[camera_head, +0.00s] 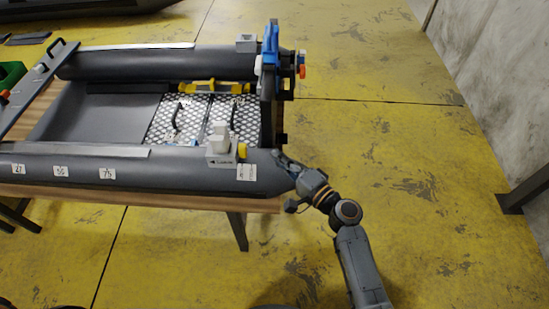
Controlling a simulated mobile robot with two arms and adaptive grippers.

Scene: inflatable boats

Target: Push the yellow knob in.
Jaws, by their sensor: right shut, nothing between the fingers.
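The yellow knob (242,151) sits on the right side of a small light-grey box (221,150) on top of the near tube of the grey inflatable boat (120,168). How far in it sits is too small to tell. My right gripper (284,162) is shut and empty, at the right end of the near tube. It is to the right of the yellow knob and a little lower in the picture, with a gap between them. Whether it touches the tube's end cannot be told. My left gripper is not in view.
The boat rests on a wooden-topped table (172,198). A blue clamp-like part (270,45) and an orange-red knob (302,71) are at the stern's far side. A yellow part (205,86) lies inside the boat.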

